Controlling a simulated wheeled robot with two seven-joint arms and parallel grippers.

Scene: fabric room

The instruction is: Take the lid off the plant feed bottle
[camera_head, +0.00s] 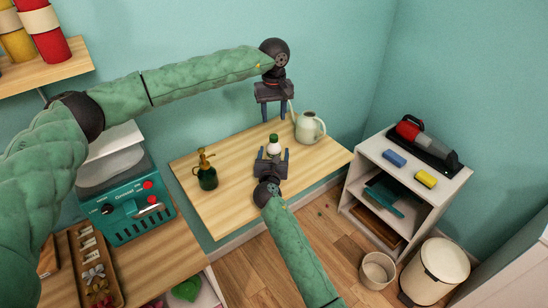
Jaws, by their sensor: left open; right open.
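The plant feed bottle (273,149) looks like the small white bottle with a dark green top on the wooden table (215,213). The top looks like its lid (274,137). My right gripper (272,153) is open, with its fingers pointing away from me at the near side of the bottle; I cannot tell whether they touch it. My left gripper (277,118) is open and points down above the table's back part, behind the bottle and apart from the lid. The bottle's lower part is partly hidden by my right gripper.
A green spray bottle (207,171) stands left on the table, and a pale watering can (309,127) stands close to my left gripper's right side. A white shelf (382,157) and a bin (438,270) are at right. The table's front left is clear.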

